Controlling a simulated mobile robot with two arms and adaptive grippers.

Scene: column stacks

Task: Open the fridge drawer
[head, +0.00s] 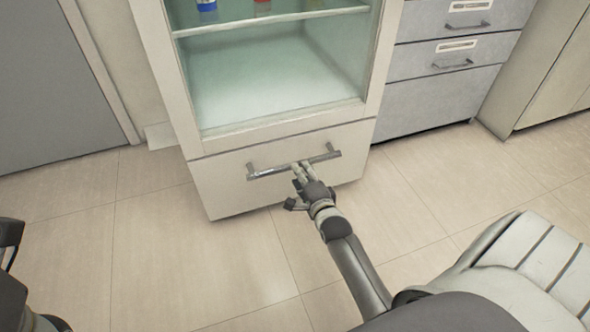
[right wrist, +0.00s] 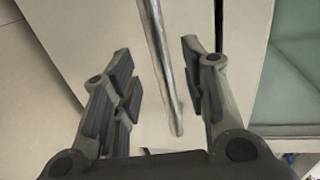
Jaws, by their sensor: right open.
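The fridge drawer (head: 229,193) is the pale panel under the glass compartment. It looks closed, its front in line with the fridge frame. Its metal bar handle (head: 324,157) runs across the upper part of the panel. My right gripper (head: 301,168) is at the middle of the handle. In the right wrist view my right gripper (right wrist: 157,52) is open, and the handle bar (right wrist: 160,58) passes between its two fingers with a gap on each side. The drawer front (right wrist: 98,28) lies behind the fingers. My left gripper cannot be made out.
The fridge's glass compartment (head: 260,85) is above the drawer, with a few small items on its shelf (head: 270,20). Grey drawer cabinets (head: 430,105) stand to the right. The tiled floor (head: 170,255) in front of the drawer is clear, apart from my arm over it.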

